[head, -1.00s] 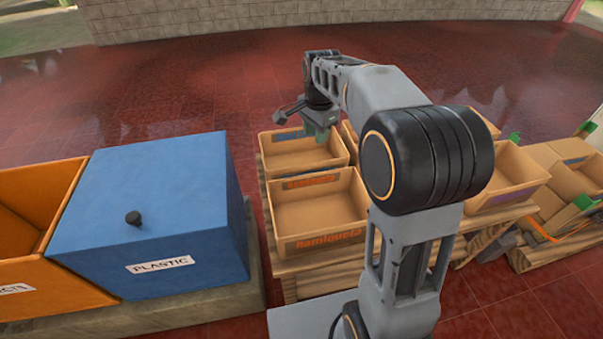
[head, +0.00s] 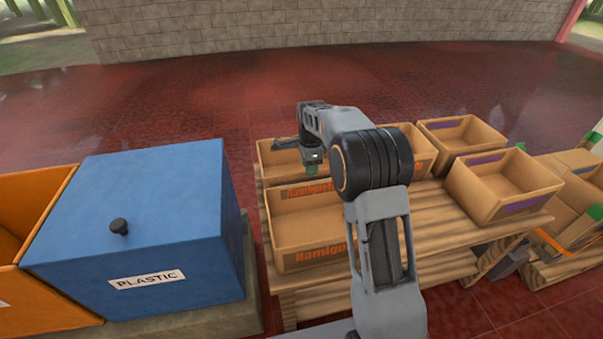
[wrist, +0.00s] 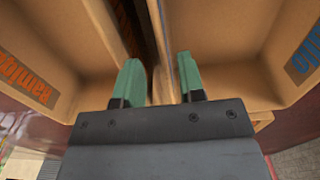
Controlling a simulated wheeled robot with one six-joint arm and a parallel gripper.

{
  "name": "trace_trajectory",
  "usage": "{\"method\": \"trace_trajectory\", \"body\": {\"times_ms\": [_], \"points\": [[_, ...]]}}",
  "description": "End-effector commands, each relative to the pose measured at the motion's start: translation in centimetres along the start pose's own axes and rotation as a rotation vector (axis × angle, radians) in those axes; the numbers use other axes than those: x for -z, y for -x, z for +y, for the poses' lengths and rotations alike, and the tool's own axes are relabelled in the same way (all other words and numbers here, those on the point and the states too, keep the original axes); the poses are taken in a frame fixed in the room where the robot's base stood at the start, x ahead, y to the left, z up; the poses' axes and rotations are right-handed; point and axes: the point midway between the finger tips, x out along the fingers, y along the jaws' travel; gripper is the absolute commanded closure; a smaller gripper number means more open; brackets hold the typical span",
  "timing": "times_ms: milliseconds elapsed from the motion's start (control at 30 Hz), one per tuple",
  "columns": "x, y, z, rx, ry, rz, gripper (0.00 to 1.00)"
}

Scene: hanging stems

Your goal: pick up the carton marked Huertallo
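The Huertallo carton appears to be the open brown carton at the back left of the wooden stand (head: 270,158), partly behind my arm. In the wrist view a carton on the right (wrist: 235,85) has a label with blue lettering, only its end showing. My gripper (head: 313,170) is low at this back carton's front side. In the wrist view my gripper (wrist: 159,80) is open, its green fingers on either side of the right carton's near wall. The left finger is by the gap between the two cartons. Whether they touch the wall is unclear.
A carton with orange lettering, Ramiqu… (head: 290,225), stands close in front. More open cartons (head: 505,185) stand to the right on the wooden stand (head: 440,225). A blue PLASTIC bin (head: 130,220) and an orange bin (head: 35,300) are at left. Red floor is clear behind.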

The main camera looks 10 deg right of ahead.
Motion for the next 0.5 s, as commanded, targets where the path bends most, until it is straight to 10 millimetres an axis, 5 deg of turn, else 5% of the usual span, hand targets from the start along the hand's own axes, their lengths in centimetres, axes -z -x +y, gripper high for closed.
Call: {"method": "trace_trajectory", "body": {"times_ms": [500], "points": [[0.1, -4.9, -0.3, -0.002, 0.000, 0.000, 0.64]]}}
